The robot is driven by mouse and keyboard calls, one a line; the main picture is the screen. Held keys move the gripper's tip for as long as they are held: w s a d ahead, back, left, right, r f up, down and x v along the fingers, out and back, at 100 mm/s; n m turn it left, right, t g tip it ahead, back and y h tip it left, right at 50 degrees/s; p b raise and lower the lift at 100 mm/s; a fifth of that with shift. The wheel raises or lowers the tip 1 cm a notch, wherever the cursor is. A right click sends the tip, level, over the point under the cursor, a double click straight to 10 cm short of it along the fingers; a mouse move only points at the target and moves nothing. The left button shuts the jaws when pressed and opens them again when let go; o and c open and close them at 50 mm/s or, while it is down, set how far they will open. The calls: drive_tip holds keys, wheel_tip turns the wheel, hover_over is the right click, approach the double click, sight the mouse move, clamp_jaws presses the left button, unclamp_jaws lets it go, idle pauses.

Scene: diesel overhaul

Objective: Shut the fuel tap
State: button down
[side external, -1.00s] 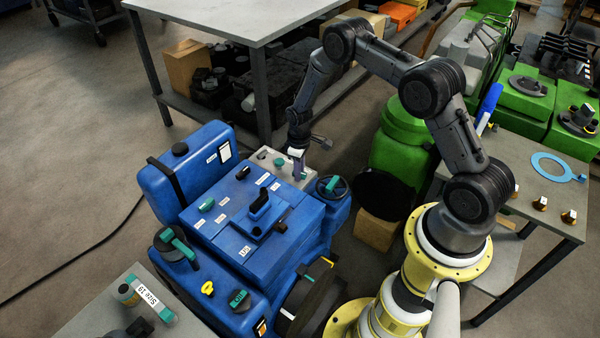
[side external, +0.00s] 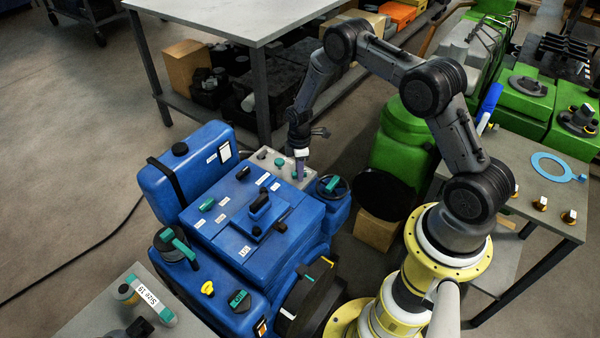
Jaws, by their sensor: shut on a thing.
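A blue engine (side external: 235,225) with teal handles and white labels stands in the middle of the side external view. A light grey panel (side external: 250,163) with small teal knobs sits at its back right end. My gripper (side external: 299,174) points down at the right end of this panel, shut on a small teal handle (side external: 294,174) mostly hidden by the fingers. The labels are too small to read, so I cannot tell for certain which handle is the fuel tap. Another teal knob (side external: 279,162) stands just left of my gripper.
A dark handwheel with a teal grip (side external: 332,186) is close to the right of my gripper. A blue tank (side external: 190,170) rises at the left. A black round pan (side external: 383,192) on a cardboard box and a green barrel (side external: 400,150) stand to the right.

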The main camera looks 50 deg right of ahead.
idle(0.3)
drive_tip(key=n, duration=0.4)
drive_tip(key=shift+n, duration=0.5)
drive_tip(key=n, duration=0.3)
drive_tip(key=c, duration=0.8)
unclamp_jaws()
drive_tip(key=shift+o, duration=0.2)
